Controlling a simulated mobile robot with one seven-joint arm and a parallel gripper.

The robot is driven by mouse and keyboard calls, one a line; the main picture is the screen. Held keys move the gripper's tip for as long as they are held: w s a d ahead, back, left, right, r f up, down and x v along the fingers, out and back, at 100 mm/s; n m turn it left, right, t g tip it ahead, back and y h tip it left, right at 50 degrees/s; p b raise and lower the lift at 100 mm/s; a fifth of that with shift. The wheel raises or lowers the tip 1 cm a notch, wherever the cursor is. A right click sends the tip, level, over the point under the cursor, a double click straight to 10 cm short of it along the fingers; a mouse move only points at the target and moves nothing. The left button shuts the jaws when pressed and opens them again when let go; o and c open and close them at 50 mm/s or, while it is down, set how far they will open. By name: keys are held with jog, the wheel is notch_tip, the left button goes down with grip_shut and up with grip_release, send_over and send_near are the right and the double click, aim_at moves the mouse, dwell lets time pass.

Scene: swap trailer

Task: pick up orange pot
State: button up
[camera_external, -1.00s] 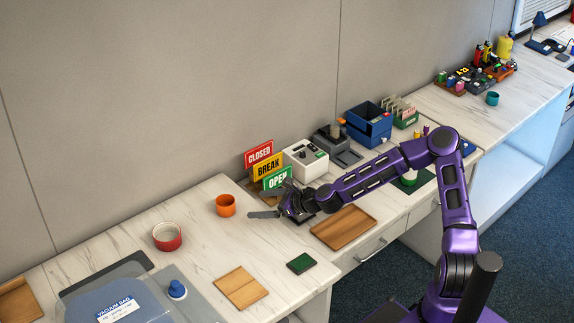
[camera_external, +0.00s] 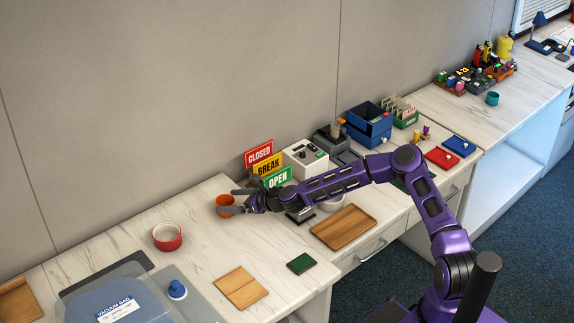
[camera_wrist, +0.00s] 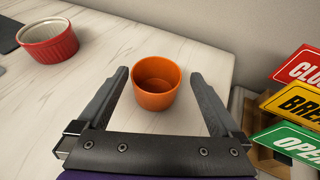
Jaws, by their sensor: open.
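The orange pot (camera_external: 226,201) stands upright on the white marbled counter, just left of the sign stand. In the wrist view the orange pot (camera_wrist: 156,83) sits ahead, between the spread fingers. My gripper (camera_external: 234,201) is open at the pot, and its fingers partly cover it in the external view. In the wrist view my gripper (camera_wrist: 160,84) has one dark finger on each side of the pot, with gaps showing, and holds nothing.
A red ramekin (camera_external: 167,237) stands to the left on the counter. CLOSED, BREAK and OPEN signs (camera_external: 268,165) stand close to the right of my gripper. A white device (camera_external: 305,160) and a wooden tray (camera_external: 343,226) are farther right. The counter between ramekin and pot is clear.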

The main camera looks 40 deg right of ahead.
aim_at(218, 203)
jog(key=shift+f+x, duration=0.1)
jog(key=shift+x, duration=1.2)
jog(key=shift+f+x, duration=0.15)
jog(key=shift+x, duration=1.2)
jog(key=shift+s+a, duration=0.15)
jog(key=shift+s, duration=0.05)
jog(key=c, duration=1.2)
